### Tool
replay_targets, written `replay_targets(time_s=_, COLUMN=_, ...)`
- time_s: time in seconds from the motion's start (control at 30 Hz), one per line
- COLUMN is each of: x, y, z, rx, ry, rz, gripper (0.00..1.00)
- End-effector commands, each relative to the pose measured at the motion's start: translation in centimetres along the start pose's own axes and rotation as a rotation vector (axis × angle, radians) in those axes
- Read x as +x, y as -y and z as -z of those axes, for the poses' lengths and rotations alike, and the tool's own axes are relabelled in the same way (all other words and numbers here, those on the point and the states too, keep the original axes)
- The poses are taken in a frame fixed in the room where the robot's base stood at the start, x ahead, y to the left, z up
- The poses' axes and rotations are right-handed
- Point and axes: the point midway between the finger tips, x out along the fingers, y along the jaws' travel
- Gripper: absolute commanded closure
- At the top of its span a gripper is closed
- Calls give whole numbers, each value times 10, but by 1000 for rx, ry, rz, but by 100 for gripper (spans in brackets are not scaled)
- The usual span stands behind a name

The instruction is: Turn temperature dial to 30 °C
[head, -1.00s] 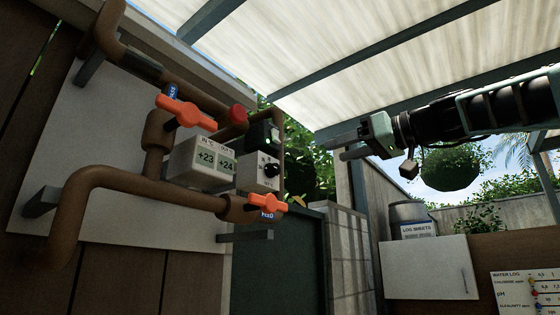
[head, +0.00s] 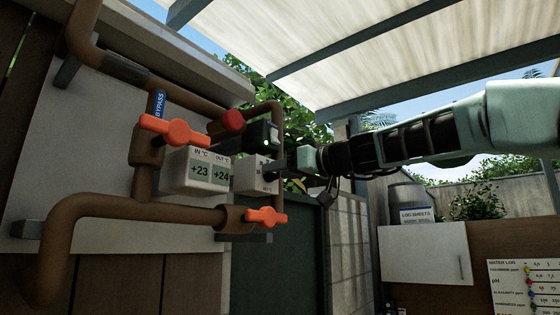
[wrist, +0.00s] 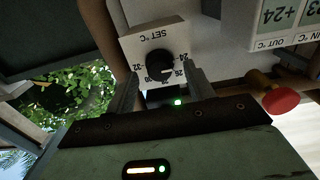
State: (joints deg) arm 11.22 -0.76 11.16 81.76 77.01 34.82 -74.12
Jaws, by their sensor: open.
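The temperature dial is a black round knob (wrist: 159,64) on a white box marked SET °C (wrist: 140,46), upside down in the wrist view. Numbers from 24 to 32 ring the knob; I cannot clearly tell which one it points to. My gripper (wrist: 158,72) is open, with one finger on each side of the knob; I cannot tell whether they touch it. In the head view my gripper (head: 283,168) is right in front of the dial box (head: 249,174) and hides most of the knob.
A display (head: 200,172) reads IN +23 and OUT +24 beside the dial. Brown pipes with an upper orange valve handle (head: 170,131), a lower orange handle (head: 267,216) and a red knob (head: 233,121) surround it. A small black box with a green light (head: 262,138) sits just above.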

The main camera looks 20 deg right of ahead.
Motion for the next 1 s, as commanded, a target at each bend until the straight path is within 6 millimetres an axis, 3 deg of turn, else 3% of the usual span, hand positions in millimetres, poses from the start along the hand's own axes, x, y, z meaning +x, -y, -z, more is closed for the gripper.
replay_targets(time_s=0.4, x=9, y=0, z=-1, rx=0, ry=0, rz=0, gripper=47)
replay_targets(time_s=0.57, x=9, y=0, z=0, rx=0, ry=0, rz=0, gripper=89)
replay_targets(time_s=0.6, x=9, y=0, z=0, rx=0, ry=0, rz=0, gripper=90)
replay_targets(time_s=1.0, x=9, y=0, z=-2, rx=67, ry=-1, rz=0, gripper=90)
